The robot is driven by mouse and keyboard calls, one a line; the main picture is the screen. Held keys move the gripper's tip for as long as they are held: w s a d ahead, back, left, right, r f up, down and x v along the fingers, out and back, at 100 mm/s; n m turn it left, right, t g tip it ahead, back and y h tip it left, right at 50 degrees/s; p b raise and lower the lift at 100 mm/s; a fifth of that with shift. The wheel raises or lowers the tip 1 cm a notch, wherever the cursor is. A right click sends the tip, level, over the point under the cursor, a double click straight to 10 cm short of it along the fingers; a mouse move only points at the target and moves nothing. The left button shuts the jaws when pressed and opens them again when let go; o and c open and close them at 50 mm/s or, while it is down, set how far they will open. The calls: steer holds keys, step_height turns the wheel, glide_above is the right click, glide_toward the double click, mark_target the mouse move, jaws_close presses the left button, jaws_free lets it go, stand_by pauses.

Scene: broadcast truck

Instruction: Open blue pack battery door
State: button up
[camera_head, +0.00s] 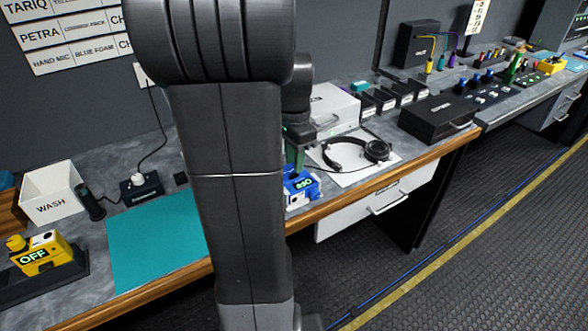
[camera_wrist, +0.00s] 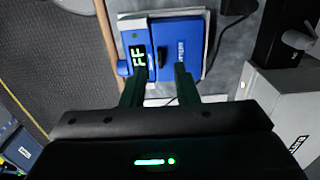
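The blue pack (camera_head: 300,186) sits on the grey counter near its wooden front edge, partly hidden behind my arm in the head view. In the wrist view the blue pack (camera_wrist: 137,40) shows a lit display with the letters "FF" visible. Beside the display is a flat blue panel (camera_wrist: 181,32) with white lettering, which looks like the battery door; it appears shut. My gripper (camera_wrist: 161,70) is open, its two green fingers apart over the pack's near side. I cannot tell whether the fingers touch it. My gripper (camera_head: 295,155) is mostly hidden in the head view.
Black headphones (camera_head: 360,152) lie on a white sheet right of the pack. A white box (camera_head: 335,106) stands behind. A teal mat (camera_head: 155,240), a white WASH bin (camera_head: 52,192) and a yellow pack (camera_head: 40,252) reading OFF are to the left.

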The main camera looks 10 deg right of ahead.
steer(key=shift+f, duration=1.7)
jaws_close()
steer(key=shift+r, duration=0.2)
